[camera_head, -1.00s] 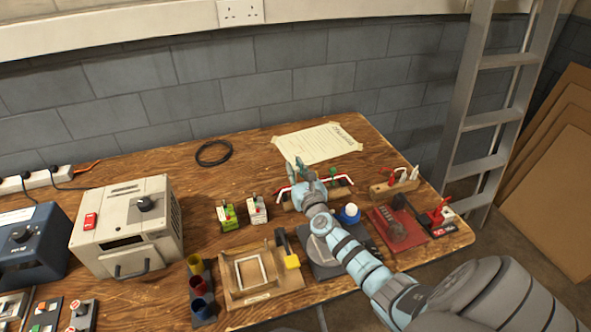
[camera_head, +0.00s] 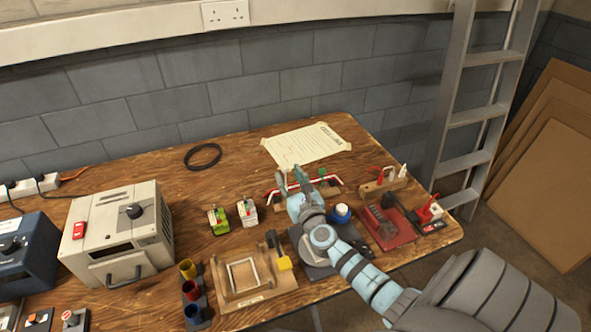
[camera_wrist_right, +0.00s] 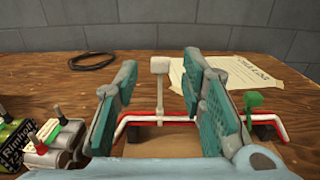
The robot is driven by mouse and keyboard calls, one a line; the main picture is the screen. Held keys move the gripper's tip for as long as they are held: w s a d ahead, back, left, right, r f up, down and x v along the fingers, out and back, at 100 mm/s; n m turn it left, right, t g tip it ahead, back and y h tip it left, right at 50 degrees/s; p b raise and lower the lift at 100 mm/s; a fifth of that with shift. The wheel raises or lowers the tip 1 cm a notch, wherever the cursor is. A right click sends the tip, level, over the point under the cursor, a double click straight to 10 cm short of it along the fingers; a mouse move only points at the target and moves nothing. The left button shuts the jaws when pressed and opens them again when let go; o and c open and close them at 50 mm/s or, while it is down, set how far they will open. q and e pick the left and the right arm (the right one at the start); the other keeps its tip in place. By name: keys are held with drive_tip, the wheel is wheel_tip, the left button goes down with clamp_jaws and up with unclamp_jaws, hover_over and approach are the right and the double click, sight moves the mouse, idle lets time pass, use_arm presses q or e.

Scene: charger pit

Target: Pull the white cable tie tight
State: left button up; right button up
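The white cable tie (camera_wrist_right: 159,85) stands upright in the right wrist view, with a blocky head on a thin strip. The strip meets a red-and-white cable (camera_wrist_right: 180,118) (camera_head: 330,178) that runs across a wooden block. My right gripper (camera_wrist_right: 158,95) is open, its teal-padded fingers on either side of the tie with gaps on both sides. In the head view the right gripper (camera_head: 292,180) is over the left part of the cable and the tie cannot be made out. A green tie (camera_wrist_right: 255,102) is on the cable further right. My left gripper is out of view.
A paper sheet (camera_head: 303,146) and a black cable coil (camera_head: 203,156) lie behind.

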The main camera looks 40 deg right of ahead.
drive_tip(key=v, duration=0.7)
drive_tip(key=shift+s+a, duration=0.15)
drive_tip(key=shift+s, duration=0.2)
drive_tip(key=shift+s, duration=0.1)
